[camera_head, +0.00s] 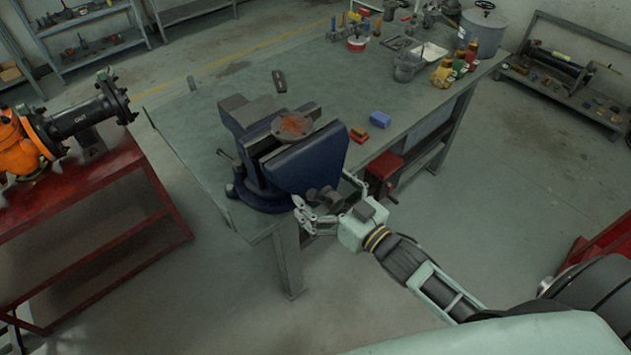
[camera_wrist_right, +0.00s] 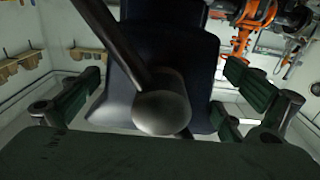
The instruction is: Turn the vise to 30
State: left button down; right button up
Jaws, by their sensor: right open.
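The blue vise (camera_head: 300,165) stands on the near left corner of the green workbench. A reddish-brown round flange (camera_head: 292,126) lies on top of its jaws. My right gripper (camera_head: 322,200) is at the vise's front end, beside the screw head. In the right wrist view the round screw head (camera_wrist_right: 161,104) and the slanting handle bar (camera_wrist_right: 112,42) sit between the spread fingers of the right gripper (camera_wrist_right: 165,100). The fingers look apart from the bar. The blue vise body (camera_wrist_right: 165,50) fills the background there. My left gripper is not in view.
A blue block (camera_head: 380,119), a red block (camera_head: 359,135) and a dark tool (camera_head: 279,81) lie on the workbench (camera_head: 215,110). Bottles (camera_head: 442,72) and pots stand at its far end. A red table (camera_head: 95,185) with an orange valve (camera_head: 25,145) is at left. Floor between is clear.

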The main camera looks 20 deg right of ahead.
jog(key=shift+x, duration=0.9)
jog(key=shift+c, duration=0.3)
jog(key=c, duration=1.5)
